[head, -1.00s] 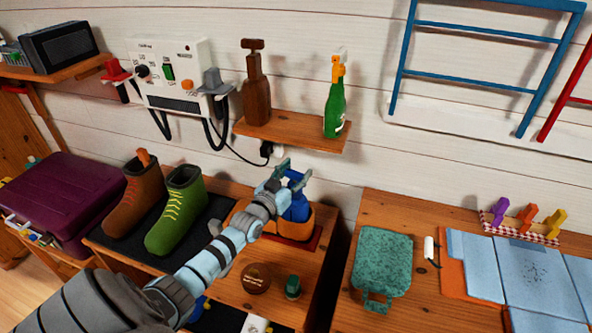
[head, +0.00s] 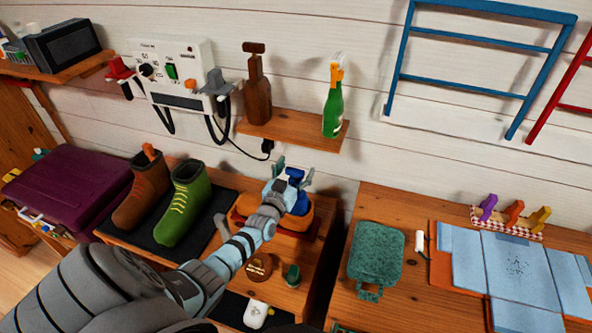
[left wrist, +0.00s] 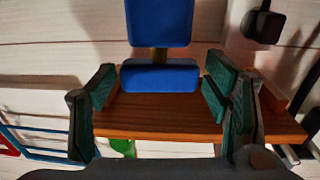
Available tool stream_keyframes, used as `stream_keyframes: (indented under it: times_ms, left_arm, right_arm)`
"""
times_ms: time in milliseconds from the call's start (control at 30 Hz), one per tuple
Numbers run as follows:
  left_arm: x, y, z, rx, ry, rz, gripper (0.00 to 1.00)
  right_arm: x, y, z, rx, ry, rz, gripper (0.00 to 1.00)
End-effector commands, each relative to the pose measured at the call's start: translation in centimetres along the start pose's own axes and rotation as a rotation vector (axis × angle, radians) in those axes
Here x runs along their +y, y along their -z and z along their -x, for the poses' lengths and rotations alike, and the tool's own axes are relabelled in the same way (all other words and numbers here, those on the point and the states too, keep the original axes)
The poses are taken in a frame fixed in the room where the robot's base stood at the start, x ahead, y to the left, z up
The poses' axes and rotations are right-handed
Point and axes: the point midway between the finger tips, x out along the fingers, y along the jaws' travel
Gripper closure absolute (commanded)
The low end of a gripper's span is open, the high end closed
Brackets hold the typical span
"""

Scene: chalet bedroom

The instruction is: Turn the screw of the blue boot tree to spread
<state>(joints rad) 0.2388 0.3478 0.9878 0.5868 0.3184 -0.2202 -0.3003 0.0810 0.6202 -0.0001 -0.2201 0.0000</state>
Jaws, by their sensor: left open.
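The blue boot tree (head: 300,204) stands in an orange-brown holder or shoe on the cabinet top, partly hidden by my left gripper. In the left wrist view, it shows as a large blue block (left wrist: 160,22) and a smaller blue bar (left wrist: 160,78), joined by a short brass-coloured shaft (left wrist: 160,54). My left gripper (head: 293,172) is open at the upper end of the boot tree. Its green-padded fingers, also in the left wrist view (left wrist: 160,88), lie on either side of the smaller bar, with gaps visible. My right gripper is not in view.
A brown boot (head: 138,192) and a green boot (head: 183,205) stand on a dark mat to the left. A wall shelf (head: 300,138) with two bottles is behind the gripper. A round brown tin (head: 259,268) and a small green item (head: 292,275) are in front.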

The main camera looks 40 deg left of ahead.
Motion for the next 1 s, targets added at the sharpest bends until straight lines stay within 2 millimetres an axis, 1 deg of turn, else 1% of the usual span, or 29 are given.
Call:
stream_keyframes:
  times_ms: [133, 233, 267, 500, 600, 733, 1000]
  left_arm:
    - [0.0, 0.0, 0.3, 0.001, 0.000, -0.001, 0.30]
    - [-0.1, -0.1, 1.8, 0.000, 0.000, -0.001, 0.30]
    - [0.0, -0.1, 2.4, 0.000, -0.001, -0.001, 0.30]
    - [0.0, -0.1, 9.1, -0.002, -0.002, 0.001, 0.30]
    - [0.0, -0.1, 10.9, -0.002, -0.002, -0.001, 0.30]
    - [0.0, 0.0, 11.9, 0.000, 0.000, 0.000, 0.30]
    - [0.0, 0.0, 11.9, 0.000, 0.000, 0.000, 0.30]
  right_arm:
    - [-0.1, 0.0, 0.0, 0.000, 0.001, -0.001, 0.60]
    - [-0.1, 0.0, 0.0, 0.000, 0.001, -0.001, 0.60]
    - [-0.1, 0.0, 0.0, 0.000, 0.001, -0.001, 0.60]
    - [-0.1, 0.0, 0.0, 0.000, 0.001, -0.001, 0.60]
    - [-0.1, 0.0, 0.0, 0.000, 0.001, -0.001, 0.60]
    - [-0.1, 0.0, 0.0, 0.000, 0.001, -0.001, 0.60]
    - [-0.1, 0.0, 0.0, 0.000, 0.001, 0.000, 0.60]
